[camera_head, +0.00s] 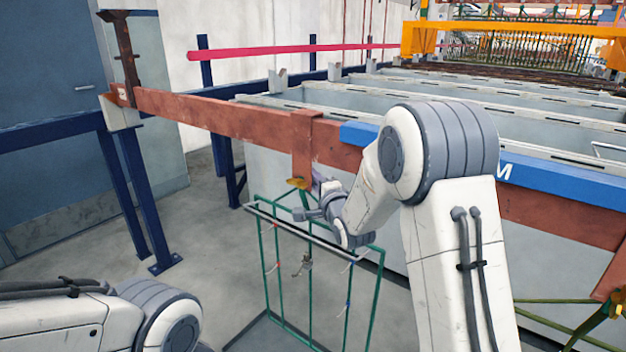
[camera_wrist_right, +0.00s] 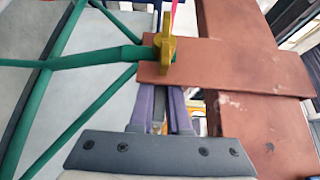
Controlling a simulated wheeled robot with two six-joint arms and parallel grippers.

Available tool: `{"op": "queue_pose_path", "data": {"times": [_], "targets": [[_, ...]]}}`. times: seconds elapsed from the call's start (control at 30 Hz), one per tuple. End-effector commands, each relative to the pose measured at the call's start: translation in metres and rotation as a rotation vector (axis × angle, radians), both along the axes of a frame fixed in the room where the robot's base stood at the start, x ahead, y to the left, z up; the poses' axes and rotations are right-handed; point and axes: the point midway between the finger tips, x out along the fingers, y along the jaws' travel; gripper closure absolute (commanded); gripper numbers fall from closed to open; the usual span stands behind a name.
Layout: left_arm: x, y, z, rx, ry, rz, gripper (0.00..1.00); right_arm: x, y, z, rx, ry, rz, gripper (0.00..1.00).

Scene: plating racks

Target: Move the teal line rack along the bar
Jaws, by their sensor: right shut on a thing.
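The teal rack (camera_head: 376,292) is an upright tube frame with thin wires and small hung parts. It hangs below the long copper-coloured bar (camera_head: 215,112), at a copper hanger strap (camera_head: 303,150). A yellow clamp (camera_head: 297,183) sits at the strap's lower end. My right gripper (camera_head: 322,192) is at the top of the rack, beside the clamp. In the right wrist view its purple fingers (camera_wrist_right: 161,95) are shut at the rack's green top (camera_wrist_right: 95,57), close to the yellow clamp (camera_wrist_right: 168,45). The exact grip point is partly hidden. My left gripper is out of view.
A blue sleeve (camera_head: 530,172) covers part of the bar right of the rack. Long grey tanks (camera_head: 350,97) lie behind the bar. A blue post stand (camera_head: 140,185) supports its left end. Another green rack (camera_head: 600,318) shows at lower right. Floor is clear left of the rack.

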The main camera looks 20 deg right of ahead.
Motion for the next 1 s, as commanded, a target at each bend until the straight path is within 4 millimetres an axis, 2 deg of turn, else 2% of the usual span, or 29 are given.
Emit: {"op": "queue_pose_path", "data": {"times": [0.03, 1.0], "targets": [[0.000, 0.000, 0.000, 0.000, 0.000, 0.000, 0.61, 0.000, -0.003, 0.012, 0.001, -0.030, -0.002, 1.00], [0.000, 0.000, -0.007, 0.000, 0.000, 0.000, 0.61, -0.038, -0.033, 0.011, 0.000, -0.028, -0.002, 1.00]]}}
